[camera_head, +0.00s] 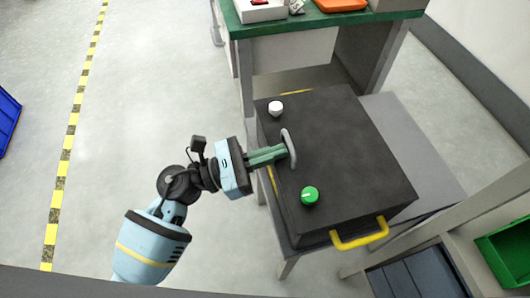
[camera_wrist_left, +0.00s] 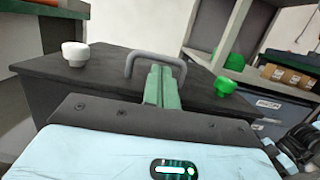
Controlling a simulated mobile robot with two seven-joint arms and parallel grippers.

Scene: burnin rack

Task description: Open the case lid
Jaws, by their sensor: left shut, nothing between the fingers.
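The dark grey case (camera_head: 345,140) stands on a grey bench, its lid lying flat and closed on top. A grey loop handle (camera_head: 291,150) rises from the lid near its left edge. A white knob (camera_head: 276,108) and a green knob (camera_head: 310,195) sit on the lid to either side of the handle. My left gripper (camera_head: 284,152) is shut with its green fingertips at the handle; contact is unclear. In the left wrist view the closed fingers (camera_wrist_left: 162,84) point at the handle (camera_wrist_left: 150,55), between the white knob (camera_wrist_left: 75,52) and green knob (camera_wrist_left: 225,85). My right gripper is not in view.
A yellow handle (camera_head: 360,234) sticks out from the case's near side. The grey bench (camera_head: 425,190) has free room to the right of the case. A green-topped table (camera_head: 330,18) stands behind, and shelving with a green bin (camera_head: 507,252) is at the lower right.

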